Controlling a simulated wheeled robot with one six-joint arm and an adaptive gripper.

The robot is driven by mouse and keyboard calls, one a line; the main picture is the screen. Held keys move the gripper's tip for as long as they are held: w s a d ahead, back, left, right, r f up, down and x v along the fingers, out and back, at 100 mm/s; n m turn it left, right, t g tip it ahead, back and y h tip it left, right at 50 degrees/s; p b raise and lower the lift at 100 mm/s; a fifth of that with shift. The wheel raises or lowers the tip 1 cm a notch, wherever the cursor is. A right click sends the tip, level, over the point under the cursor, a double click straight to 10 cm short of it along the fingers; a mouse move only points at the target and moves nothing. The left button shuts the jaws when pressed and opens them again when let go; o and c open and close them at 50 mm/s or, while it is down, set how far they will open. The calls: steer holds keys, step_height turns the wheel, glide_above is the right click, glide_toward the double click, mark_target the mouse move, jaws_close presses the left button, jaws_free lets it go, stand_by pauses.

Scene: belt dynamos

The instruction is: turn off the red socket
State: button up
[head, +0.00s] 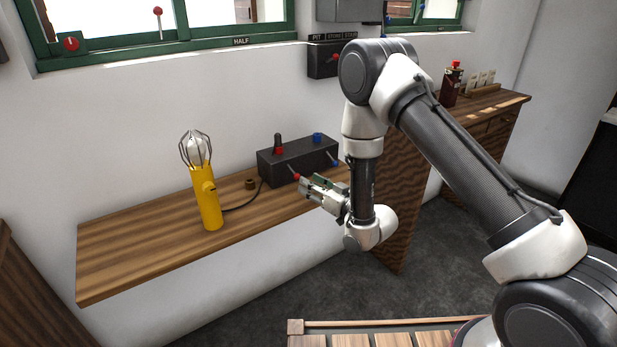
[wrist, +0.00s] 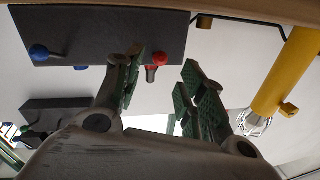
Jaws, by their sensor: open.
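A dark box (head: 300,160) stands on the wooden shelf against the wall. On its top are a red socket (head: 279,151) with a dark plug standing in it and an empty-looking blue socket (head: 317,138). On its front are a lever with a red knob (head: 296,176) and one with a blue knob (head: 335,163). My gripper (head: 307,186) is open just in front of the box, close to the red knob. The wrist view is upside down; the box (wrist: 90,30), blue knob (wrist: 38,52) and a red part (wrist: 153,59) show beside the open fingers (wrist: 160,85).
A yellow lamp (head: 206,200) with a caged bulb stands left of the box, its cable running toward the box. A small brass piece (head: 250,184) lies between them. A wall box (head: 324,60) is above. The shelf's left end (head: 120,250) is clear.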

mark_target(297, 176)
steer(key=x, duration=0.7)
steer(key=shift+f, duration=0.1)
jaws_close()
